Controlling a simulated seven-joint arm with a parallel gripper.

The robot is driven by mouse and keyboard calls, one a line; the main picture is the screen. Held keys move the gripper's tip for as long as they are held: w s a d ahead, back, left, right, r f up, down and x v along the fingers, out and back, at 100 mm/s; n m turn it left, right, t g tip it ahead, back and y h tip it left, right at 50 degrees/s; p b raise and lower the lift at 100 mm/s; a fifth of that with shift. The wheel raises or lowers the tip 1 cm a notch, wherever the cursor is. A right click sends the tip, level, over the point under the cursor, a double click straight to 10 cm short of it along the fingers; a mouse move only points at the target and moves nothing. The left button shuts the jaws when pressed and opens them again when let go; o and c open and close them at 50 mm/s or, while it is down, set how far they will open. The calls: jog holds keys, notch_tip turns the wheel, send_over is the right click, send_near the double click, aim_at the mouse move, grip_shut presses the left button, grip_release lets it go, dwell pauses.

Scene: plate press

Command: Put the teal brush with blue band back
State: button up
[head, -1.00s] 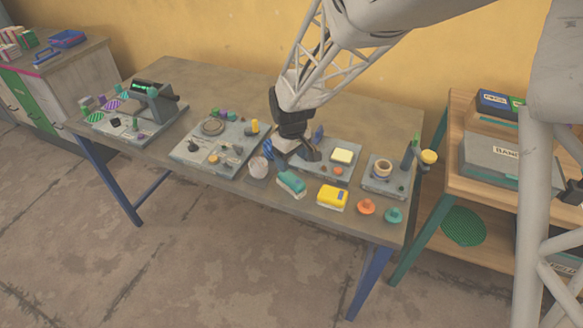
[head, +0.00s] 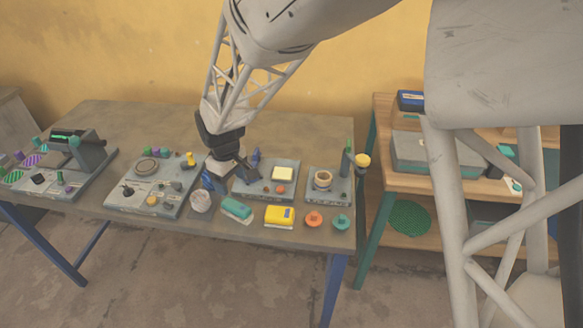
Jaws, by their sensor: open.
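A teal brush (head: 237,208) lies near the front edge of the table, between a clear cup and a yellow block. Its blue band is not clear at this size. My gripper (head: 226,178) is open, above the table and behind the brush, close to the left part of a grey board (head: 250,191). Nothing shows between its jaws, though the fingers are small and partly dark. I cannot tell its exact height.
A clear cup (head: 201,201) stands left of the brush. A yellow block (head: 279,215), an orange knob (head: 313,219) and a teal knob (head: 342,222) line the front edge at right. More grey boards with small parts stand left and right. The table's back is clear.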

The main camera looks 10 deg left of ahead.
jog(key=s+d+r+m, duration=0.1)
jog(key=d+r+m, duration=0.1)
jog(key=d+r, duration=0.45)
jog(key=s+d+r+m+t, duration=0.1)
jog(key=s+d+r+m, duration=0.15)
jog(key=d, duration=0.75)
jog(key=s+d+r+m, duration=0.1)
jog(key=d+r+m, duration=0.1)
jog(key=d+r, duration=0.45)
jog(key=s+d+r+m+t, duration=0.1)
jog(key=s+d+m, duration=0.6)
jog(key=s+d, duration=1)
jog(key=d+r, duration=0.1)
jog(key=d, duration=0.3)
jog(key=shift+s+r+t, duration=0.3)
jog(key=shift+s+r, duration=0.1)
